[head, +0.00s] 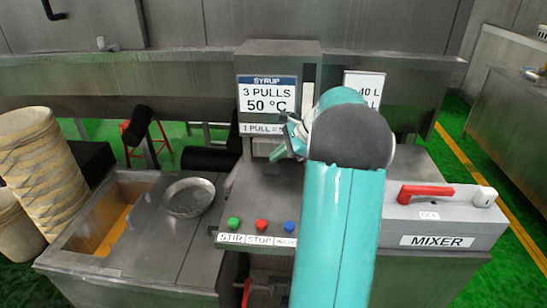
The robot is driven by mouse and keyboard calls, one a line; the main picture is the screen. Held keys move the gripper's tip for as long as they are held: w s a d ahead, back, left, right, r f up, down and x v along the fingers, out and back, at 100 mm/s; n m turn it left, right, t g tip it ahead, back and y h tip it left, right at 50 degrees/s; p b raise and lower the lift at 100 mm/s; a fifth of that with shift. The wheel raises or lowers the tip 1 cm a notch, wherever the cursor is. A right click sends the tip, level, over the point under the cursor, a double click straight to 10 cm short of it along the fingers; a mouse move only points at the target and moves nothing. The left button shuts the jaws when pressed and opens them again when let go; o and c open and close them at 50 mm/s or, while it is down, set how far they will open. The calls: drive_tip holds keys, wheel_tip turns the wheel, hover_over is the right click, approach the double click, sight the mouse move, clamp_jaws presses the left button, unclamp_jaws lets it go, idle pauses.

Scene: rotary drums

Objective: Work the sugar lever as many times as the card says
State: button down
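The syrup card (267,93) reads "3 PULLS 50 °C" on the front of a grey upright unit (280,47) behind the counter. A smaller label (262,129) under it starts "1 PULL" and its end is covered. A dark upright slot (308,82) shows right of the card. I cannot make out the sugar lever; my teal arm covers the area below and right of the slot. My gripper (287,138) is in front of the unit's lower part, partly hidden by my arm. I cannot tell whether it is open or touches anything.
A mixer box (470,222) with a red handle (427,191) stands at right. Green, red and blue buttons (262,226) line the counter front. A metal pan (188,197) and an open bin (76,247) are left, beside stacked tan buckets (40,165). A half-covered card (364,90) stands behind my arm.

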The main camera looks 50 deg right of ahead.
drive_tip(key=shift+w+d+r, duration=0.15)
drive_tip(key=shift+r, duration=0.7)
drive_tip(key=shift+w+d+r, duration=0.1)
drive_tip(key=shift+d+r, duration=0.05)
drive_tip(key=shift+r, duration=0.65)
drive_tip(key=shift+w+d+r, duration=0.1)
drive_tip(key=shift+d+r, duration=0.05)
drive_tip(key=shift+r, duration=0.65)
drive_tip(key=shift+w+d+r, duration=0.15)
drive_tip(key=shift+d+r, duration=0.05)
drive_tip(key=shift+r, duration=0.65)
drive_tip(key=shift+w+d+r, duration=0.1)
drive_tip(key=shift+d+r, duration=0.05)
drive_tip(key=shift+r, duration=0.65)
drive_tip(key=shift+r+m, duration=0.1)
drive_tip(key=shift+m, duration=0.2)
